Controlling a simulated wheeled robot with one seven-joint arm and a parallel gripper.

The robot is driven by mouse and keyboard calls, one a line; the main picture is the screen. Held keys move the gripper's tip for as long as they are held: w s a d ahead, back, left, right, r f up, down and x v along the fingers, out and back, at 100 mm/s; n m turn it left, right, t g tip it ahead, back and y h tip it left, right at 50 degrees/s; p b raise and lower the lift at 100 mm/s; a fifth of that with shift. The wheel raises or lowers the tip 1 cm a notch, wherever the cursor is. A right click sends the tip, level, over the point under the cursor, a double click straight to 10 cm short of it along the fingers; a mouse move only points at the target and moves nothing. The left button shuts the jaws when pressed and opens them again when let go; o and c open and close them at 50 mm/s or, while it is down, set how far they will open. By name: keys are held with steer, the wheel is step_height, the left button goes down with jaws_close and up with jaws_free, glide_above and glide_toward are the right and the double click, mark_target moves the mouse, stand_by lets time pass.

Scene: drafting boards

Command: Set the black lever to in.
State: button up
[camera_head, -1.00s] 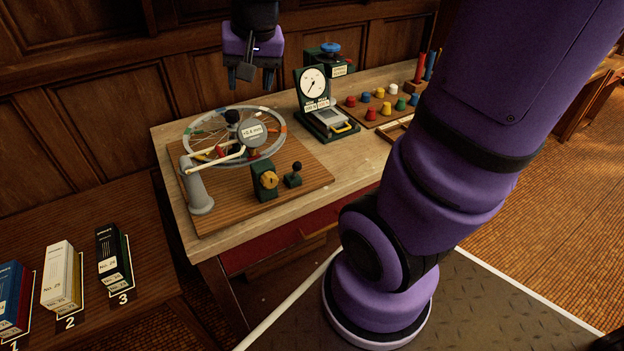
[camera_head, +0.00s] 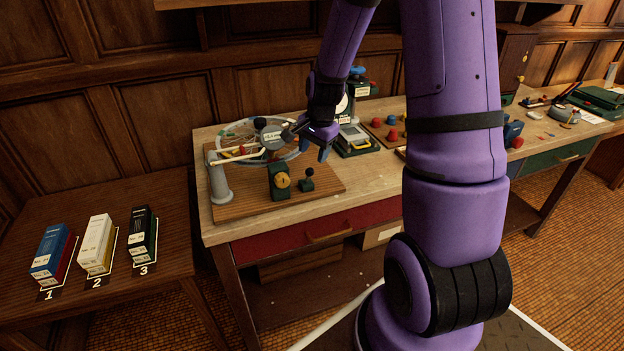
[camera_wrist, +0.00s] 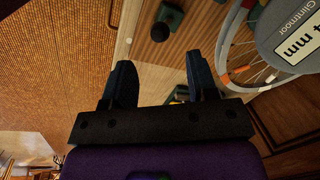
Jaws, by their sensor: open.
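A small black ball-topped lever (camera_head: 307,175) stands on a green base at the front right of the wooden wheel board. In the wrist view its dark knob (camera_wrist: 160,32) shows beyond and between my fingertips, with the green base behind it. Another black knob (camera_head: 261,122) stands by the wheel's gauge; I cannot read any in or out marking on either. My gripper (camera_head: 308,143) is open and empty, above and behind the small lever, apart from it. It also shows in the wrist view (camera_wrist: 162,78).
The spoked wheel (camera_head: 238,131) and its round gauge (camera_head: 271,136) are close to my gripper. The table front is clear.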

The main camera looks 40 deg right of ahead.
mark_target(309, 176)
steer(key=f, duration=0.3)
steer(key=w+f, duration=0.1)
steer(key=f, duration=0.5)
steer(key=shift+w+a+f, duration=0.25)
steer(key=shift+w+f, duration=0.05)
steer(key=shift+f, duration=0.1)
jaws_close()
